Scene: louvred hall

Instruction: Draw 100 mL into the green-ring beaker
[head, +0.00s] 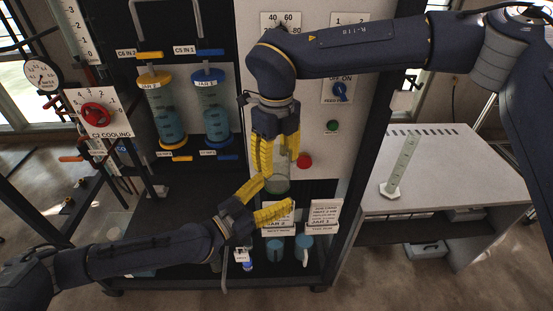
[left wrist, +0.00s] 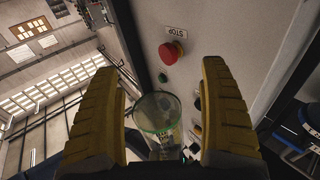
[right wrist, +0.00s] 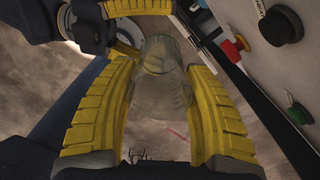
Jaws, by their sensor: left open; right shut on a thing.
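The clear green-ring beaker (head: 279,186) is held upright in front of the panel. My right gripper (head: 279,167) comes down from above and is shut on it; in the right wrist view the beaker (right wrist: 160,85) sits between the yellow fingers. My left gripper (head: 277,193) is open, its fingertips close to the beaker's lower part. In the left wrist view the beaker (left wrist: 158,115), with its green ring, shows between the open fingers; I cannot tell if they touch it. Two jars of blue liquid stand on the rack, one yellow-capped (head: 160,105), one blue-capped (head: 211,103).
Blue vessels (head: 303,247) stand on the low shelf. A measuring cylinder (head: 403,163) stands on the right bench (head: 460,180), mostly clear.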

